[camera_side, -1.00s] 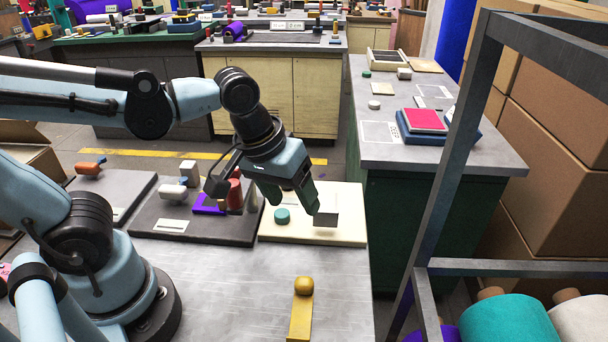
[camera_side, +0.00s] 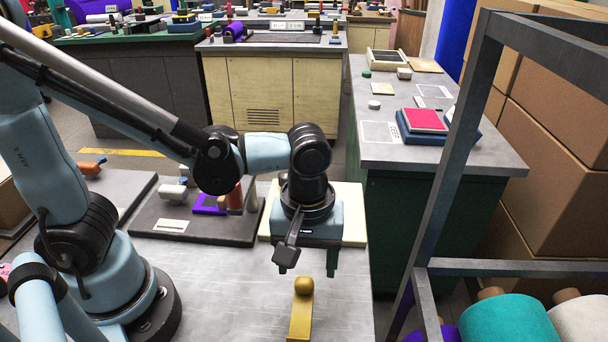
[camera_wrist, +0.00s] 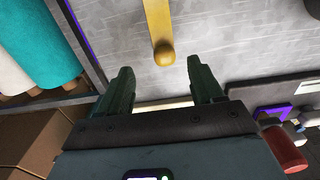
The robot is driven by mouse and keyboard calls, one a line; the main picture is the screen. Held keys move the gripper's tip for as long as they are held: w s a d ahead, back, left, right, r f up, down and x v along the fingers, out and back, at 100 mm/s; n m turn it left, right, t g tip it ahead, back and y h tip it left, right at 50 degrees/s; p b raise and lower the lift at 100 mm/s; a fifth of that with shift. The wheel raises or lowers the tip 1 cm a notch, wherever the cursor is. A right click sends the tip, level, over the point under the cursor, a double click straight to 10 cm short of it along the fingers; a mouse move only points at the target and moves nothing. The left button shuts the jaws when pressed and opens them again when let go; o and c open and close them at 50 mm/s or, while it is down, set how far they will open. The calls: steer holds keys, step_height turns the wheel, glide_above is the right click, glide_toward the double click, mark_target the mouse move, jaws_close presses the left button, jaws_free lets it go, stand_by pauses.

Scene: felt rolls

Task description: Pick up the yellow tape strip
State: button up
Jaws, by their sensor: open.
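The yellow tape strip (camera_side: 301,318) lies flat on the grey table near its front edge, with a rounded yellow knob (camera_side: 304,286) at its far end. In the wrist view the strip (camera_wrist: 155,18) runs up out of the frame, and its knob (camera_wrist: 164,54) sits ahead of the fingers, between their lines. My gripper (camera_side: 308,268) points down above the table, just beyond the knob and apart from it. In the wrist view my gripper (camera_wrist: 162,80) has its two green fingers spread wide with nothing between them.
A cream board (camera_side: 352,210) lies behind my gripper. A dark board (camera_side: 222,230) with a purple piece (camera_side: 208,205) and a red cylinder is to the left. A metal rack (camera_side: 428,200) with felt rolls (camera_side: 512,318) stands right. Bare table surrounds the strip.

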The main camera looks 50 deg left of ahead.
mark_target(303, 285)
steer(key=shift+s+a+f, duration=0.1)
steer(key=shift+a+f, duration=0.05)
steer(key=shift+f, duration=1.45)
steer(key=shift+s+a+f, duration=0.1)
steer(key=shift+f, duration=1.45)
steer(key=shift+c, duration=0.5)
jaws_close()
